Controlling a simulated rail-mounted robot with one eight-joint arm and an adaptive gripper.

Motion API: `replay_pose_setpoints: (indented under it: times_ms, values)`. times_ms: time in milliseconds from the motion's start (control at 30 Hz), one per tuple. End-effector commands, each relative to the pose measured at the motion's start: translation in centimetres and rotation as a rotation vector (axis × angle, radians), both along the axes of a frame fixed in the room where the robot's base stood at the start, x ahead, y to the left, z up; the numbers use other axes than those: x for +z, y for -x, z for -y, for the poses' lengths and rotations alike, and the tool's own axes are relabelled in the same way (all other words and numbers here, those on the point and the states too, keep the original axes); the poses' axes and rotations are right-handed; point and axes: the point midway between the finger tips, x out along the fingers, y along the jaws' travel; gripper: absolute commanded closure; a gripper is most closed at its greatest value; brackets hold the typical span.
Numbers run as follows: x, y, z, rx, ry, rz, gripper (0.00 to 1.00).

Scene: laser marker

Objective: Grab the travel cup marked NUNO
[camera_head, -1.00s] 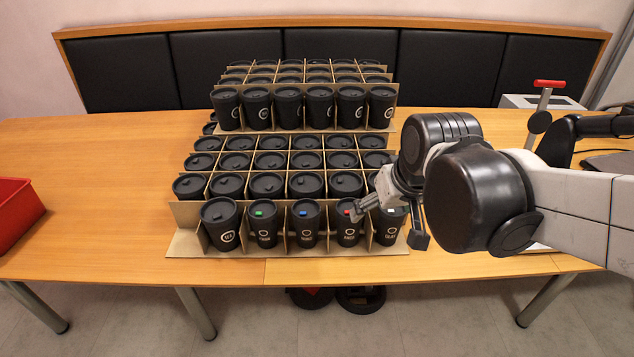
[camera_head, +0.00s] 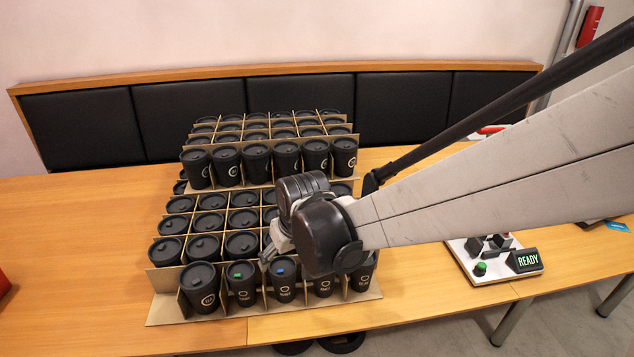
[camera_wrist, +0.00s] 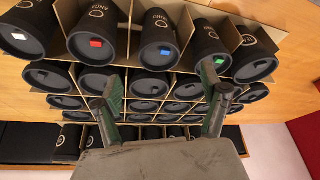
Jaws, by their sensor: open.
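The black travel cup with a blue sticker (camera_head: 284,292) stands upright in the front row of the cardboard divider. It also shows in the wrist view (camera_wrist: 159,28), where its small lettering seems to read NUNO, though I cannot be sure. My gripper (camera_head: 267,259) is open and empty, above and behind the front row, near the blue- and green-sticker cups. In the wrist view my gripper's fingers (camera_wrist: 163,80) are spread wide, with the blue-sticker cup between them in the picture and apart from them. My arm hides part of the right side of the rack.
The green-sticker cup (camera_head: 242,290) and red-sticker cup (camera_wrist: 97,40) flank it in neighbouring compartments. More lidded cups fill the rows behind, with a raised stack (camera_head: 257,163) at the back. A control panel reading READY (camera_head: 523,261) lies right.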

Motion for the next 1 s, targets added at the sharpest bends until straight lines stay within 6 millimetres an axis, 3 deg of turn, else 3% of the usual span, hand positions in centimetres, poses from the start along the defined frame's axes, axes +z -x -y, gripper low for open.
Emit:
replay_pose_setpoints:
  times_ms: [100, 433, 800, 1000]
  values:
    - [-1.5, -0.5, -0.4, 0.000, 0.000, 0.000, 0.24]
    - [-3.1, -1.1, -0.8, 0.000, 0.000, 0.000, 0.24]
    - [-6.9, -2.5, -1.7, 0.000, 0.000, 0.000, 0.24]
    - [-7.3, -2.6, -1.8, 0.000, 0.000, 0.000, 0.24]
